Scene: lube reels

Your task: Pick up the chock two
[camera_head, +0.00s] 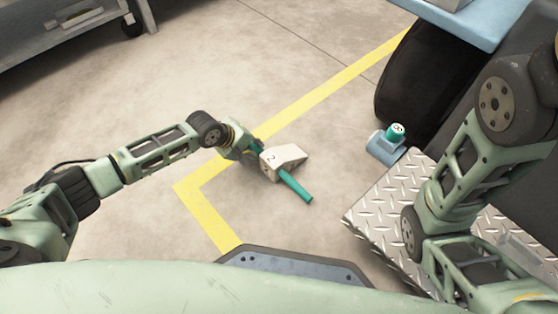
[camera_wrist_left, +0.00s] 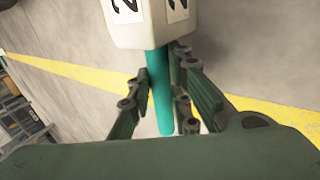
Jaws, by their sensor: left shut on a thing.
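The chock two (camera_head: 284,158) is a whitish wedge block marked "2" with a teal bar (camera_head: 296,186) running through it. It shows near the middle of the head view. My left gripper (camera_head: 258,150) is at its left side. In the left wrist view the chock (camera_wrist_left: 150,22) is at the top, its teal handle (camera_wrist_left: 161,95) coming down between the fingers of my left gripper (camera_wrist_left: 170,92). The gripper is shut on that handle. I cannot tell whether the chock touches the floor. My right arm shows at the right, but its gripper is not visible.
A blue chock with a teal top (camera_head: 387,144) stands by the black tyre (camera_head: 425,75). A metal tread plate (camera_head: 385,205) lies at the right. Yellow floor lines (camera_head: 320,98) cross the concrete. A grey cart (camera_head: 70,35) stands at the upper left.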

